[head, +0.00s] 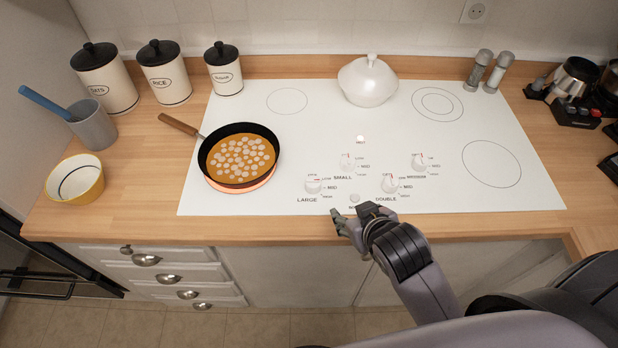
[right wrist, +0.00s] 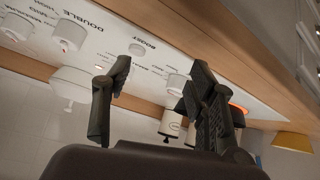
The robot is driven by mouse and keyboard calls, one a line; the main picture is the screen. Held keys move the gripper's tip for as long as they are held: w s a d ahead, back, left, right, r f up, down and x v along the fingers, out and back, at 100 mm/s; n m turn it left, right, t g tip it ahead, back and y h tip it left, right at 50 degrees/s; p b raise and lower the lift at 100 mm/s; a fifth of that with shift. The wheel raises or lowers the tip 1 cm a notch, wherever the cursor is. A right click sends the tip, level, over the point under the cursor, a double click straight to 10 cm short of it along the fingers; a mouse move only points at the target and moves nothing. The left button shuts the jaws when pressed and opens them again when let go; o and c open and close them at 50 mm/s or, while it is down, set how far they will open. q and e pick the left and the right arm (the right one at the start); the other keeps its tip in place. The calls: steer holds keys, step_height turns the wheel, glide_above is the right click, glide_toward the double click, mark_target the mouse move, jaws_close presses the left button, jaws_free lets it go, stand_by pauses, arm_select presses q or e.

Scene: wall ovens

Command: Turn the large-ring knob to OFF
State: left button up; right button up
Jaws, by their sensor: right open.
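The white large-ring knob (head: 314,185) is on the front edge of the white cooktop, above the word LARGE; its exact setting is too small to read. My right gripper (head: 347,217) is at the counter's front edge, to the right of and nearer than that knob. It is open and empty. In the right wrist view, the open fingers (right wrist: 160,68) frame the cooktop edge, with a white knob (right wrist: 176,82), likely the large-ring one, beside the right finger. The pan (head: 238,157) sits on a ring glowing red at its front edge. My left gripper is out of view.
Other knobs stand close by: SMALL (head: 348,162), DOUBLE (head: 390,183) and another (head: 420,160). A small round button (head: 354,198) lies near my gripper. A white lidded pot (head: 368,80) stands at the back. Canisters, a cup and a bowl (head: 75,181) are at left.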

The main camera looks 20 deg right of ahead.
steer(key=w+a+r+n+t+y, duration=0.1)
steer(key=w+a+r+t+y, duration=0.15)
steer(key=w+r+t, duration=0.35)
steer(key=w+a+r+n+t+y, duration=0.1)
steer(key=w+a+r, duration=0.2)
steer(key=r, duration=0.6)
steer(key=w+a+r+n+t+y, duration=0.1)
steer(key=w+a+r+t, duration=0.3)
steer(key=r, duration=0.3)
steer(key=a+r+n+y, duration=0.8)
steer(key=r+y, duration=0.1)
steer(key=y, duration=0.1)
steer(key=s+a+n+g+y, duration=0.8)
steer(key=a+n+g, duration=0.2)
steer(key=n+g, duration=0.55)
steer(key=g+h, duration=0.4)
steer(key=h, duration=1.8)
glide_above(313, 180)
step_height(313, 180, down, 16)
steer(key=f, duration=0.1)
steer(key=shift+n, duration=0.25)
step_height(313, 180, down, 15)
steer(key=p, duration=0.5)
steer(key=shift+f, duration=0.75)
